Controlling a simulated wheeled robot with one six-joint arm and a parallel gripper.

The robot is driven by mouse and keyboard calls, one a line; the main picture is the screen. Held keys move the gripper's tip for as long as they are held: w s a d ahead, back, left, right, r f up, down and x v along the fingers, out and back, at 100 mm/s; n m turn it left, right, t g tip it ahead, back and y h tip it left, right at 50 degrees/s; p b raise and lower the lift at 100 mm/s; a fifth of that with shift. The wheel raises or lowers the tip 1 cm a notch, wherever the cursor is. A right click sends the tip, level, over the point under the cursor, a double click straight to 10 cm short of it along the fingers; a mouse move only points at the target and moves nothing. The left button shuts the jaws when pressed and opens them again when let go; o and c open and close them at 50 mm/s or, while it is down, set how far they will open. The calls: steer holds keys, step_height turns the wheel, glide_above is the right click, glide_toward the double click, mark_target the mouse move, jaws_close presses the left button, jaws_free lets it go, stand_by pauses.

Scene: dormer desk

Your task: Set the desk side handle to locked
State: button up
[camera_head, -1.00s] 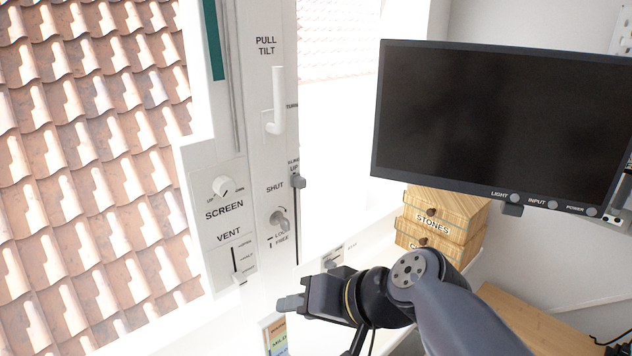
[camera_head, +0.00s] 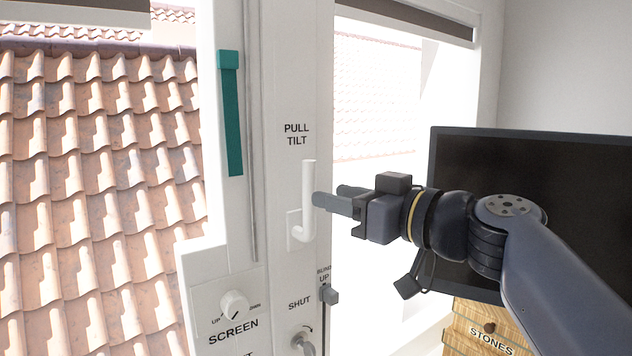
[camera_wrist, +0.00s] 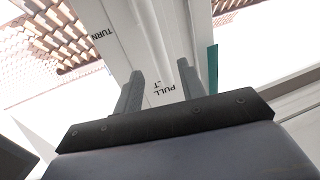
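A white L-shaped handle (camera_head: 309,195) stands upright on the white window post, below the words PULL TILT. My gripper (camera_head: 332,198) is at the right of this handle, its two grey fingers pointing left. One fingertip is close to the handle's grip in the picture; I cannot tell whether it touches. In the wrist view my gripper (camera_wrist: 161,75) has its fingers apart, with the post and the upside-down PULL label seen between them. A round grey knob (camera_head: 303,343) beside SHUT sits low on the post, cut off by the bottom edge. No locked marking shows clearly.
A grey slider (camera_head: 331,295) and a white SCREEN knob (camera_head: 234,304) are below the handle. A teal strip (camera_head: 232,120) runs along the post's left part. A dark monitor (camera_head: 470,165) stands behind my arm, above the wooden STONES box (camera_head: 490,330).

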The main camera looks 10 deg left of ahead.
mark_target(309, 223)
steer(key=p+x, duration=0.2)
steer(key=x, duration=0.4)
steer(key=shift+w+a, duration=0.1)
steer(key=shift+a, duration=0.1)
jaws_close()
